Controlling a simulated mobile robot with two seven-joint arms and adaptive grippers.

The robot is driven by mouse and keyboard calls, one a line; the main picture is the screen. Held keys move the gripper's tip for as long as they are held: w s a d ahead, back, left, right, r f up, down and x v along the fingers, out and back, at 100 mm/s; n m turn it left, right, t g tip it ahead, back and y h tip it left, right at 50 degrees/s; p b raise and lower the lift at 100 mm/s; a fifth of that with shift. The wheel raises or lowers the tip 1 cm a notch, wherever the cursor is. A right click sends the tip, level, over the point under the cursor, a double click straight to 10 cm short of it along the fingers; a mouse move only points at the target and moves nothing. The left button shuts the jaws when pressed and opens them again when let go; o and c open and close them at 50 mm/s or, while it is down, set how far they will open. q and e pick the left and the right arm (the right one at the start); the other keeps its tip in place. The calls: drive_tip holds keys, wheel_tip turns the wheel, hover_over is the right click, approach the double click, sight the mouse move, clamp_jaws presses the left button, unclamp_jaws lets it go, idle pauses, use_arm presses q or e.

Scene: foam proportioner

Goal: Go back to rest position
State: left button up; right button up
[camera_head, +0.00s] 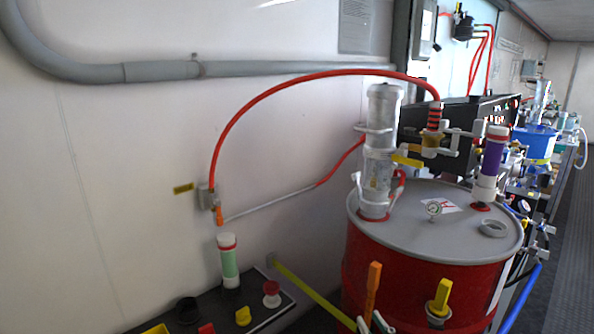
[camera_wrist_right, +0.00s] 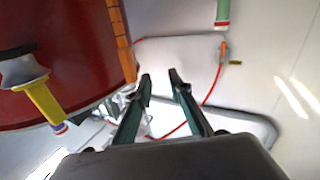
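My right gripper (camera_wrist_right: 160,78) is open in the right wrist view, with its two dark fingers apart and nothing between them. In the right wrist view, the orange handle (camera_wrist_right: 120,40) and yellow handle (camera_wrist_right: 42,100) are left of the fingers. My left gripper is not in view.
A red hose (camera_head: 300,78) arches to a wall valve (camera_head: 217,208). A dark panel (camera_head: 220,305) with coloured knobs and a green-banded tube (camera_head: 228,262) is lower left.

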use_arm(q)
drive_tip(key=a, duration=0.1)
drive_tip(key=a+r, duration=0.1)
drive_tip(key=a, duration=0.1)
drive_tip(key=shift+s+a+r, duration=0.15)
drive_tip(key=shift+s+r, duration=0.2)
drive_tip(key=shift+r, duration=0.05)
use_arm(e)
drive_tip(key=s+d+f+g+h, duration=0.2)
drive_tip(key=s+f+g, duration=0.4)
drive_tip(key=s+f, duration=1.6)
drive_tip(key=shift+s+d+f+g, duration=0.2)
drive_tip(key=shift+s+d+g, duration=0.2)
drive_tip(key=shift+s, duration=0.4)
